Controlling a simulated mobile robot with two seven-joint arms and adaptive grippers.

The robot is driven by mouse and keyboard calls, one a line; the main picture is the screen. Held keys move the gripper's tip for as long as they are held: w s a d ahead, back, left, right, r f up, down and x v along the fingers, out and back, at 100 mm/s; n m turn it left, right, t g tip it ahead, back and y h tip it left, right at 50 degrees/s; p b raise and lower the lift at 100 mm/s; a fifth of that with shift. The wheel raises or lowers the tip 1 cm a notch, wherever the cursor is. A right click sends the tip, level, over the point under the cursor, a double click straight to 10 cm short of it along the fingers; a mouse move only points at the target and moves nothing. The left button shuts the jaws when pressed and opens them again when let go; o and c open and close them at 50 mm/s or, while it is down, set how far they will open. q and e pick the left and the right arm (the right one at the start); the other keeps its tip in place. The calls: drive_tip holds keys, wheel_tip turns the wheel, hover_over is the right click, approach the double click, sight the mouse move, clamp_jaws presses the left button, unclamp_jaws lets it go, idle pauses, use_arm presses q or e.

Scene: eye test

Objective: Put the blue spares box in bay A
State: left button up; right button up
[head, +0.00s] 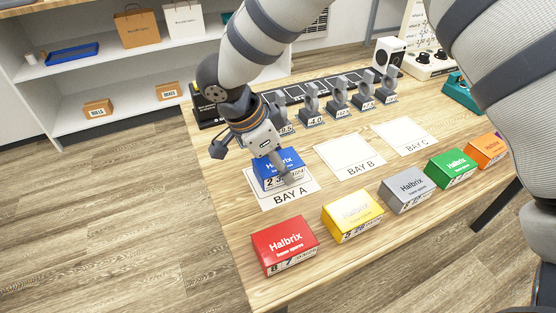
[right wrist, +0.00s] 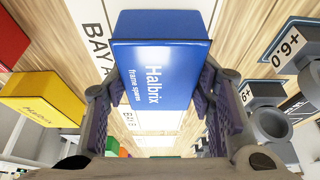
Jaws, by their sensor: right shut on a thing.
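The blue spares box (head: 277,163) is over the upper part of the white BAY A card (head: 272,202) in the head view. My right gripper (head: 276,160) is shut on it from above. In the right wrist view the blue box (right wrist: 160,68) sits between the two fingers of my right gripper (right wrist: 158,95), label toward the camera. Part of the card's lettering shows beside it. I cannot tell whether the box touches the card or is slightly above it. My left gripper is not in view.
BAY B (head: 350,157) and BAY C (head: 405,137) cards are empty. Red (head: 284,242), yellow (head: 352,212), grey (head: 407,187), green (head: 451,165) and orange (head: 486,148) boxes line the front of the table. Grey holders with number tags (head: 338,97) stand behind the bays.

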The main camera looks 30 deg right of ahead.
drive_tip(key=o, duration=1.2)
drive_tip(key=shift+f, duration=0.1)
drive_tip(key=v, duration=1.2)
drive_tip(key=shift+r+p, duration=0.25)
drive_tip(key=shift+p, duration=0.05)
